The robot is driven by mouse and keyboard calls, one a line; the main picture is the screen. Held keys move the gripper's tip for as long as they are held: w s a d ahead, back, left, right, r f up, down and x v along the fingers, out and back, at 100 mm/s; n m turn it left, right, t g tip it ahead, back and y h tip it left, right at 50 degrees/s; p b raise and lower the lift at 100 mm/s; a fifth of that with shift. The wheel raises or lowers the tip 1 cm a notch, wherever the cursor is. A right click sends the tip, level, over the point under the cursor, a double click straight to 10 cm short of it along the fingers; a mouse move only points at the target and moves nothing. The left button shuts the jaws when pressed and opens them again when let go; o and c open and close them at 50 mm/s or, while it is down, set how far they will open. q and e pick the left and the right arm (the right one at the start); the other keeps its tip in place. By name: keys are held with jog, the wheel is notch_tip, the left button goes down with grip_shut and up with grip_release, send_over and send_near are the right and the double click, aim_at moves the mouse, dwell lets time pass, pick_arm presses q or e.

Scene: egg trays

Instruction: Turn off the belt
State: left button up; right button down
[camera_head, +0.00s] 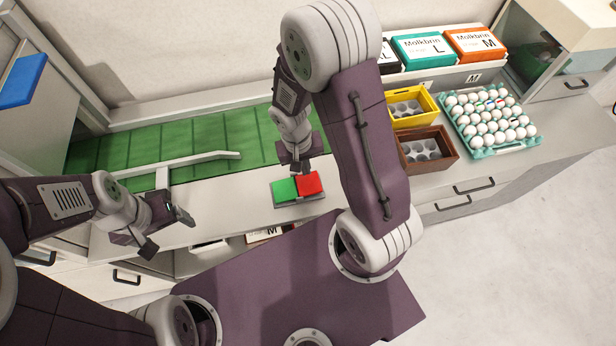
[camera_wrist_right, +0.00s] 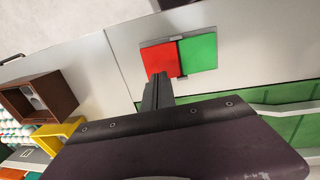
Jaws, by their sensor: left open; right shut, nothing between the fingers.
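The belt (camera_head: 215,137) is a green surface along the back wall. A switch box with a green button (camera_head: 284,190) and a red button (camera_head: 309,183) sits on the counter in front of it. My right gripper (camera_head: 300,166) is shut and empty, pointing down just behind the buttons. In the right wrist view its fingertips (camera_wrist_right: 157,78) appear beside the lower edge of the red button (camera_wrist_right: 160,60), with the green button (camera_wrist_right: 198,52) to the right; contact cannot be told. My left gripper (camera_head: 168,232) is open and empty at the counter's left front.
A white guide bar (camera_head: 185,161) stands over the belt. Right of my right arm are a yellow box (camera_head: 428,103), a brown box (camera_head: 447,163) and a teal tray (camera_head: 478,152) of eggs. Labelled egg cartons (camera_head: 423,50) stand on the back shelf.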

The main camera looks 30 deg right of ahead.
aim_at(309, 182)
jog(key=f, duration=0.2)
jog(key=f+b, duration=0.1)
jog(key=f, duration=0.1)
jog(key=d+f, duration=0.1)
jog(key=f, duration=0.1)
jog(key=shift+s+f, duration=0.1)
jog(key=shift+f, duration=0.2)
